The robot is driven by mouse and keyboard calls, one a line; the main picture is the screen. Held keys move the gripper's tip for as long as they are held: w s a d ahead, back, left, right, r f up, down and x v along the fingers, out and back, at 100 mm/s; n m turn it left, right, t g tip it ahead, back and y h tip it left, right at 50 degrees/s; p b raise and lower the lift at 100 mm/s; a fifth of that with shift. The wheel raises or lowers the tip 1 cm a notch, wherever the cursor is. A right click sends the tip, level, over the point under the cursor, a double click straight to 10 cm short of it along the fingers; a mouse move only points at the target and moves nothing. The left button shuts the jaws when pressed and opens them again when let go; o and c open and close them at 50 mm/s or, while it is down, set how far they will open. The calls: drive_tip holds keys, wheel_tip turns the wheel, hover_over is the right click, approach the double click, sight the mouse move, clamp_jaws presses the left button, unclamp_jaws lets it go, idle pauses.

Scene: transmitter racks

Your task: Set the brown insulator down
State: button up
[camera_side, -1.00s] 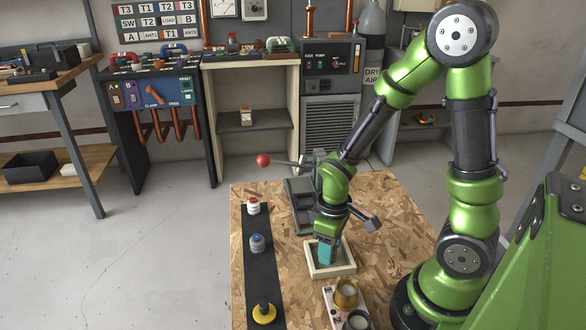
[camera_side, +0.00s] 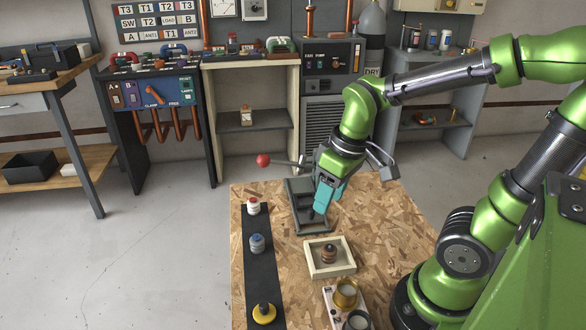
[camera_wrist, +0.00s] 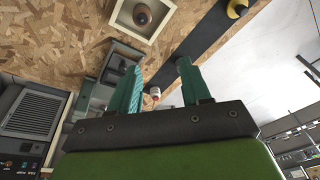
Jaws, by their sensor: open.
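The brown insulator (camera_side: 328,253) stands upright in a shallow cream-rimmed tray (camera_side: 313,268) on the chipboard table. It also shows in the wrist view (camera_wrist: 142,15), inside the same tray (camera_wrist: 121,20) at the top. My gripper (camera_side: 322,208), with teal fingers, is above and behind the tray in the side view, apart from the insulator. In the wrist view my gripper (camera_wrist: 158,72) has its two fingers spread with nothing between them.
A grey fixture (camera_side: 296,190) with a red-knobbed lever (camera_side: 263,161) lies behind the tray. Brass and dark cups (camera_side: 346,293) stand in front.

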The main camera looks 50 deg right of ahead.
drive_tip(key=s+a+r+m+t+y, duration=0.1)
drive_tip(key=a+r+m+t, duration=0.2)
drive_tip(key=r, duration=0.4)
drive_tip(key=shift+s+m+t, duration=0.15)
drive_tip(key=shift+m+t, duration=0.25)
drive_tip(key=shift+t, duration=0.5)
